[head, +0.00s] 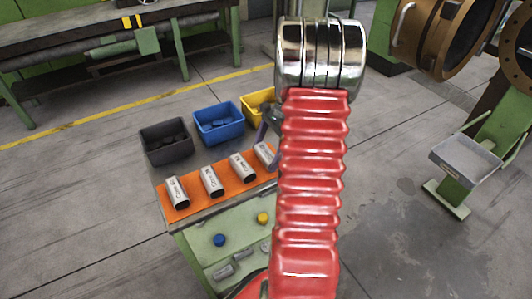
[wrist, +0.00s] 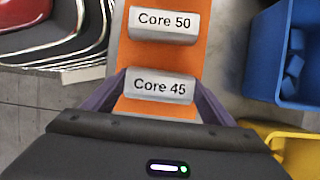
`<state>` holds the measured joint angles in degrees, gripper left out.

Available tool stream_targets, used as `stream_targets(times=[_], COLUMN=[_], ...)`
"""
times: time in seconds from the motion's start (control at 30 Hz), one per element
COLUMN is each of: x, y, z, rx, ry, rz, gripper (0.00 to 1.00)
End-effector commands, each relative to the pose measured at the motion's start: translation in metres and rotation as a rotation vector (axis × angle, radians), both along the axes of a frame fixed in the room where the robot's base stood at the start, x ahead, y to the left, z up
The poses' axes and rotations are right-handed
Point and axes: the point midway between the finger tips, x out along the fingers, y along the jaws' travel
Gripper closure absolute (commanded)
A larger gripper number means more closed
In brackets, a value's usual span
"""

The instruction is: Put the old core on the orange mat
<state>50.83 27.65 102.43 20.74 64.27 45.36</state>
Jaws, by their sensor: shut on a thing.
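The orange mat (head: 194,188) lies on the stand's top and also shows in the wrist view (wrist: 160,57). A grey metal core marked Core 45 (wrist: 158,87) is between the purple fingers of my gripper (wrist: 158,92), which is shut on it. This core is at or just over the mat's right end in the head view (head: 266,154); I cannot tell whether it touches the mat. Core 50 (wrist: 164,23) lies beside it on the mat. Two more cores (head: 211,182) (head: 177,192) lie farther left. In the head view my red arm hides part of my gripper (head: 266,134).
A black bin (head: 165,155), a blue bin (head: 219,138) and a yellow bin (head: 257,97) stand behind the mat. A green lower surface (head: 205,247) in front holds a blue knob, a yellow knob and grey parts. A grey tray (head: 466,158) stands at the right.

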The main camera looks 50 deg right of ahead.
Motion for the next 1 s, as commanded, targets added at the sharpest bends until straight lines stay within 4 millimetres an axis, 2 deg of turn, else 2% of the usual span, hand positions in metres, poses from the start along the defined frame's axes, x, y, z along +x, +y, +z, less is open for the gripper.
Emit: stream_targets(times=[0.3,0.33,0.57,0.87,1.0], x=[0.0001,0.0,-0.0002,-0.0002,-0.001], y=[-0.0001,0.0,-0.0001,-0.0004,-0.0033], z=[-0.0014,-0.0015,-0.0014,-0.0001,0.0074], rx=[0.0,0.0,0.0,0.0,0.0], ry=[0.0,0.0,0.0,0.0,-0.001], rz=[0.0,0.0,0.0,0.0,0.0], gripper=[0.61,0.2,0.04,0.03,0.03])
